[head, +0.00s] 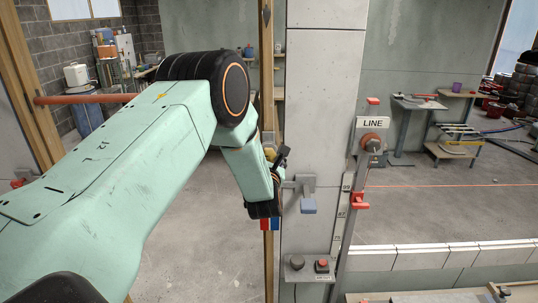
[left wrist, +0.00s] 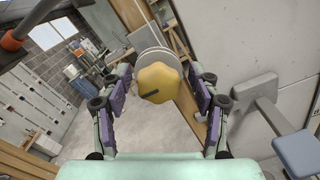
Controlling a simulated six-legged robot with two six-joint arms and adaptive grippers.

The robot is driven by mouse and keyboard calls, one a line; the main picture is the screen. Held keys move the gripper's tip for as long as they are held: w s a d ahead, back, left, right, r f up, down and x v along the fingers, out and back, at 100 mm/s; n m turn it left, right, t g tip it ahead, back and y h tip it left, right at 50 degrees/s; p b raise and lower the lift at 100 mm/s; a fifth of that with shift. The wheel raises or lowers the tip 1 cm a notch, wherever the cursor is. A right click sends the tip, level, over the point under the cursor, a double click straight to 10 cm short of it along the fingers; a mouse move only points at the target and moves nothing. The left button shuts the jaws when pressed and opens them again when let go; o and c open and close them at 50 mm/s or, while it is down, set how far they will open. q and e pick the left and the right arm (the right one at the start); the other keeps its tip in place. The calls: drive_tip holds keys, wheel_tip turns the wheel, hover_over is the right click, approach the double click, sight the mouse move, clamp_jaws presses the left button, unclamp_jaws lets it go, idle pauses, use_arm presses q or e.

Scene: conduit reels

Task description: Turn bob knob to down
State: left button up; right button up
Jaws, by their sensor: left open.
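The bob knob (left wrist: 160,80) is a yellow, lobed knob with a dark mark, in front of a pale round disc in the left wrist view. In the head view only a little of its yellow (head: 270,153) shows past my arm. My left gripper (head: 277,160) is up at the wooden post, mostly hidden behind my wrist. In the left wrist view its two purple-padded fingers are apart, one on each side of the knob, with gaps visible. I cannot tell whether the knob is between the fingertips in depth. My right gripper is not in view.
A blue-grey lever (head: 308,195) sticks out of the concrete pillar (head: 323,120) just right of my left gripper. A push-button box (head: 308,267) is lower on the pillar. The floor left of the post is clear.

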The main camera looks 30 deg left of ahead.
use_arm(q)
drive_tip(key=shift+c, duration=0.2)
drive_tip(key=shift+s+a, duration=0.15)
drive_tip(key=shift+a, duration=0.05)
drive_tip(key=c, duration=0.5)
drive_tip(key=shift+d, duration=0.15)
drive_tip(key=c, duration=0.4)
drive_tip(key=shift+c, duration=1.3)
